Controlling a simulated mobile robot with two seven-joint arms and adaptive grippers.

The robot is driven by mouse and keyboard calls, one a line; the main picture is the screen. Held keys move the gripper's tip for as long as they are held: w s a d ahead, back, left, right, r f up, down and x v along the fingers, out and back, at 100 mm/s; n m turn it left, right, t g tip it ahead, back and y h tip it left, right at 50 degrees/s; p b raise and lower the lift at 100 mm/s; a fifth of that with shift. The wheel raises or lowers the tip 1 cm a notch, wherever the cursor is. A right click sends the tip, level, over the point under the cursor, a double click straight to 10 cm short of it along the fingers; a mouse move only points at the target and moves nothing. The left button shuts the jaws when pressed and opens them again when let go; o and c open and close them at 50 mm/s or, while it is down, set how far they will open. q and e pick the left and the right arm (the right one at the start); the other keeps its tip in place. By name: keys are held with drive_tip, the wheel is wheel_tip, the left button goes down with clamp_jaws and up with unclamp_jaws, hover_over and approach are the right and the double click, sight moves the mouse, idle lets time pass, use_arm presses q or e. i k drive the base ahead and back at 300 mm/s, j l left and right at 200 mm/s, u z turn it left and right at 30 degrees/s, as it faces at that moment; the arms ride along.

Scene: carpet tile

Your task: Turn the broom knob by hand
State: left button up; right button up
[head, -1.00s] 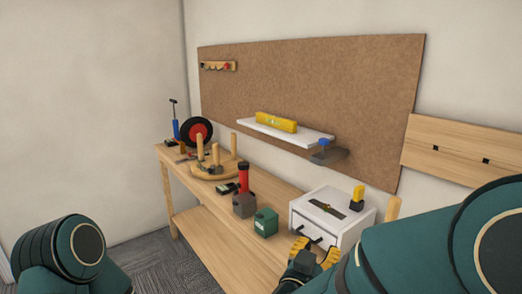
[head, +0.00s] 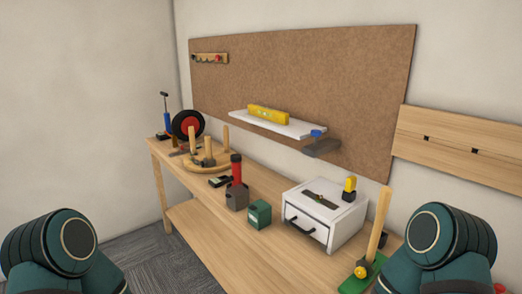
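The broom stands at the right end of the workbench, with an upright wooden handle (head: 377,226) and a green base (head: 355,283). A small yellow ball-shaped knob (head: 360,271) sits on the base near the foot of the handle. My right arm's green link is just right of the broom and covers part of its base. My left arm's link is at the lower left. Neither gripper's fingers can be made out. A small yellow-orange bit shows at the bottom right edge, too cut off to identify.
A white drawer box (head: 325,228) with a yellow-and-black item (head: 349,189) on top stands left of the broom. A shelf (head: 277,124) holds a yellow level. The bench front is mostly clear.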

sight(360, 272)
drive_tip(key=z, duration=0.95)
